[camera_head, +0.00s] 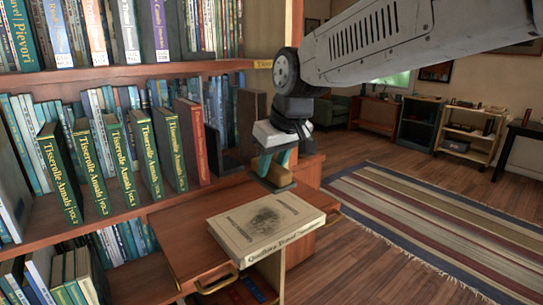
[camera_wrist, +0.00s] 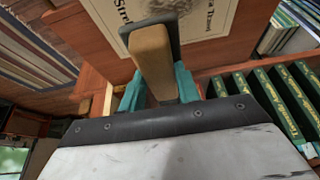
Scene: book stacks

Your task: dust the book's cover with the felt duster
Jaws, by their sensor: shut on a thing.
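The book (camera_head: 267,222) lies flat on a pull-out wooden shelf, its cream cover up with a dark printed picture and its spine toward the front right. My gripper (camera_head: 272,165) is shut on the wooden handle of the felt duster (camera_head: 278,179), whose dark grey pad hangs below the fingers. The duster is above and behind the book's far edge, apparently apart from the cover. In the wrist view the tan handle of the duster (camera_wrist: 153,60) is between my gripper's teal fingers (camera_wrist: 157,88), and the pad hides part of the book's cover (camera_wrist: 205,22).
The pull-out shelf (camera_head: 190,250) has a brass handle at its front. A bookcase on the left holds several green volumes (camera_head: 148,150) standing in a row, with a red book beside them. A striped rug (camera_head: 430,225) covers open floor to the right.

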